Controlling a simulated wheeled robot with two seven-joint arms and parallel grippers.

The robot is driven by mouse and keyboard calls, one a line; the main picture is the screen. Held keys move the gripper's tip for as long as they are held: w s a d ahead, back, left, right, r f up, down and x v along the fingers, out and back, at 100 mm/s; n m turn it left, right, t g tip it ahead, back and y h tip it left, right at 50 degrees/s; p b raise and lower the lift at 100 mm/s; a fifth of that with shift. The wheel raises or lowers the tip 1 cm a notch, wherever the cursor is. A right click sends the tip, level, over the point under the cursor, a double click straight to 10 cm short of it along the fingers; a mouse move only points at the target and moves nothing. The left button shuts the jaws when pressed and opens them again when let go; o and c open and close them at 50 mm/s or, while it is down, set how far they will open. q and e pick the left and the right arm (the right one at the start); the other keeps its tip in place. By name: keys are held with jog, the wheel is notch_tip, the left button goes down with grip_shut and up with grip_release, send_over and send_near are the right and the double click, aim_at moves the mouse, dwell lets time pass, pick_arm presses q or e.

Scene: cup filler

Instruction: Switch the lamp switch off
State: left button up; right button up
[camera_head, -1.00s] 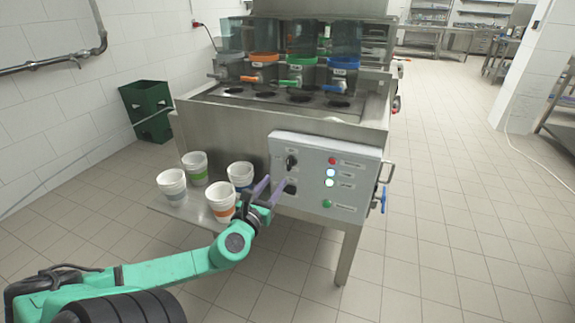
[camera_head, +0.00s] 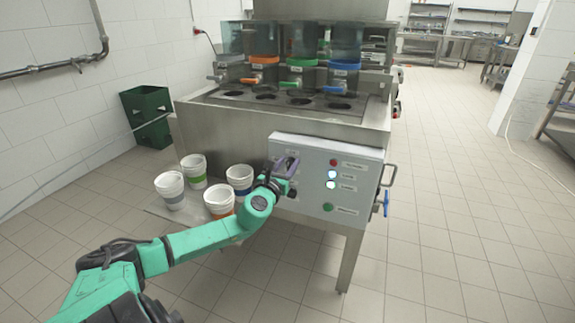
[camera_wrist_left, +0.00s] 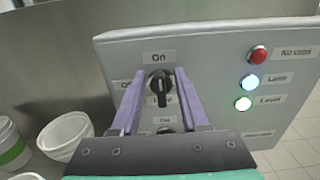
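The control panel (camera_head: 348,160) has two black rotary switches on its left side. In the left wrist view the upper switch knob (camera_wrist_left: 160,84), with "On" above it, has its grip pointing down. The label under it is partly hidden, so I cannot read which switch it is. My left gripper (camera_head: 285,167) is at this knob. Its purple fingers (camera_wrist_left: 161,72) are apart, one on each side of the knob. The lower switch is mostly hidden behind the gripper. The "Lamp" light (camera_wrist_left: 250,82) glows bluish white. My right gripper is not in view.
Several white cups with coloured bands, such as the orange-banded cup (camera_head: 219,201), stand on a low shelf left of the panel. The "Level" light (camera_wrist_left: 243,103) is lit, and the red light (camera_wrist_left: 258,54) is above. Tiled floor (camera_head: 450,230) is clear at right.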

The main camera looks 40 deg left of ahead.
pick_arm(q)
grip_shut()
